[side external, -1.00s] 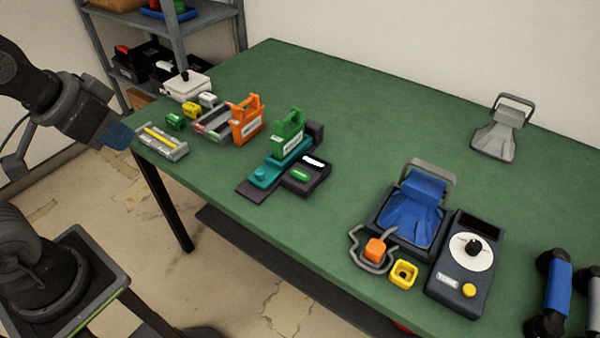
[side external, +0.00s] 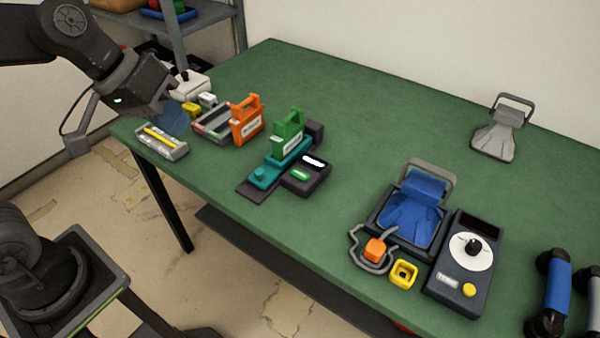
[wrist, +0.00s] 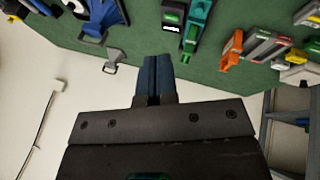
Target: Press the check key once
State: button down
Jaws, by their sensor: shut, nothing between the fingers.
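A dark device (side external: 318,183) with a lit white display (side external: 313,160) and a green key (side external: 300,175) sits mid-table, attached beside a teal holder (side external: 264,176). No readable label marks the check key; the green key is the only one I see on this device. A green handled block (side external: 288,143) stands in the holder. In the wrist view the device (wrist: 172,15) is at the top. My gripper (side external: 176,121) is at the table's left end, above and behind the grey tray with a yellow bar, well left of the device. Its blue fingers (wrist: 152,78) are shut and empty.
An orange handled block (side external: 247,122) and small coloured blocks lie between my gripper and the device. A blue cradle (side external: 412,210), a dial box marked TONE (side external: 462,265) and a yellow square ring (side external: 403,274) are at the right. The table's back middle is clear.

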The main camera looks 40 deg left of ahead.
jog(key=w+d+f+n+h, duration=0.2)
jog(key=w+d+n, duration=0.1)
jog(key=w, duration=0.3)
jog(key=w+d+f+n+h, duration=0.1)
jog(key=w+d+f+n, duration=0.15)
jog(key=w, duration=0.45)
jog(key=n+h, duration=0.1)
jog(key=n, duration=0.7)
send_over(299, 175)
notch_tip(299, 175, down, 11)
jog(key=shift+f+t, duration=0.1)
jog(key=shift+t, duration=0.3)
jog(key=shift+f, duration=0.1)
jog(key=shift+f, duration=4.3)
jog(key=shift+f, duration=0.4)
